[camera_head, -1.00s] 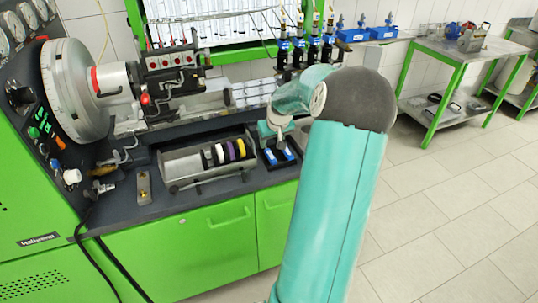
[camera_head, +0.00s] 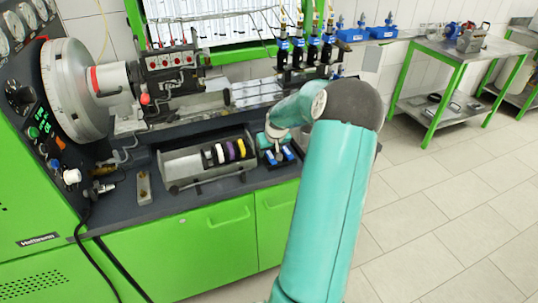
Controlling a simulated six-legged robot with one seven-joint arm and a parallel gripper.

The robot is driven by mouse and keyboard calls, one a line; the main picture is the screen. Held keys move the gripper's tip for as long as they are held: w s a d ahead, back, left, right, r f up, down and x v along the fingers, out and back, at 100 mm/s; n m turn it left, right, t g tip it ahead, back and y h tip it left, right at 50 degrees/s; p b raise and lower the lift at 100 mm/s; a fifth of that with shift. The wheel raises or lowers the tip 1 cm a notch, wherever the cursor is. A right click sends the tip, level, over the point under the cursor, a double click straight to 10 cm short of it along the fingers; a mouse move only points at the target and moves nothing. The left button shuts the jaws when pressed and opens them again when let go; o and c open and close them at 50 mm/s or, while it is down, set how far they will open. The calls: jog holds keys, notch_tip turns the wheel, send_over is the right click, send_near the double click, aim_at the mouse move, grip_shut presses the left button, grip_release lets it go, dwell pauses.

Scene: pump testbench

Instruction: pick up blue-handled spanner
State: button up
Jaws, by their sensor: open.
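My gripper (camera_head: 277,147) points down over the right end of the dark bench top, at the end of my teal arm. It is small in the picture, and its fingertips are partly hidden by my wrist. Two small blue shapes (camera_head: 288,153) lie on the bench right at my gripper; they may be tool handles, but I cannot make out a spanner's shape. Whether the gripper touches them I cannot tell. The gripper is open, and I see nothing held in it.
A grey metal tray (camera_head: 181,163) with black, purple and yellow rings stands just left of my gripper. Blue-based injectors (camera_head: 298,45) stand behind. Floor at right is clear.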

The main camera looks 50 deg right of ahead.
jog(key=shift+f, duration=0.2)
dwell(0.3)
grip_shut()
